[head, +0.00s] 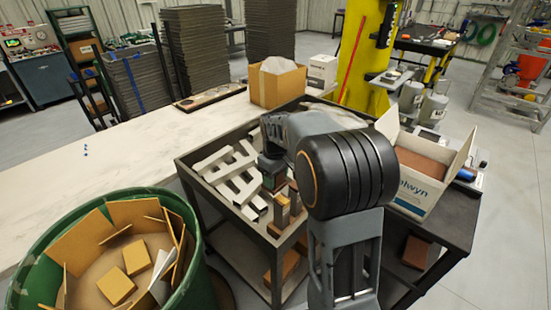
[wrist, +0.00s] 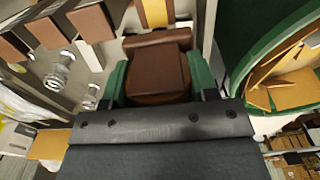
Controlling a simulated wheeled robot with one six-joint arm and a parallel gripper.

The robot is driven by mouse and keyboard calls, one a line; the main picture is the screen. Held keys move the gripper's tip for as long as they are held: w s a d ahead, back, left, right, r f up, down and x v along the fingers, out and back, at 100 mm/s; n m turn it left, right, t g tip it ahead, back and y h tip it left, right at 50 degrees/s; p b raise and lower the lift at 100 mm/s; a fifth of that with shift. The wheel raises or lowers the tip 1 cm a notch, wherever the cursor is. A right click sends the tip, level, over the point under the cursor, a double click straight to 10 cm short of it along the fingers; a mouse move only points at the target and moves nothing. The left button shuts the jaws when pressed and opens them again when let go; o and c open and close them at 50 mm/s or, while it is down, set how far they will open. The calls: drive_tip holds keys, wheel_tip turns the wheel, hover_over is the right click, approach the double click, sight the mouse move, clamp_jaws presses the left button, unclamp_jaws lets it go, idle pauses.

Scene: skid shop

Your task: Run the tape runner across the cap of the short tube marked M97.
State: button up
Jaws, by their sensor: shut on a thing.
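My gripper (head: 272,172) is low over the dark cart, near several small brown upright pieces (head: 281,213). In the wrist view its green-padded fingers (wrist: 160,82) are shut on a brown block-like thing (wrist: 158,74). I cannot tell whether this is the tape runner. Another brown piece with a yellow stripe (wrist: 155,12) shows just beyond it. Several square-ended brown and pale pieces (wrist: 92,20) are at the upper left of the wrist view. No M97 marking is readable, so I cannot pick out the short tube. My arm hides part of the cart.
White slatted pieces (head: 232,175) lie on the cart (head: 222,208). A green bin (head: 192,270) with cardboard stands at the left front. An open white carton (head: 418,195) is at the right, a cardboard box (head: 276,88) behind. The pale bench (head: 130,150) is mostly clear.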

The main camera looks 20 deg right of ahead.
drive_tip(key=shift+w+a+r+p, duration=0.1)
drive_tip(key=shift+w+r+p, duration=0.1)
drive_tip(key=shift+r+p, duration=0.6)
wheel_tip(320, 180, up, 4)
drive_tip(key=shift+f+p, duration=0.25)
drive_tip(key=shift+p, duration=0.8)
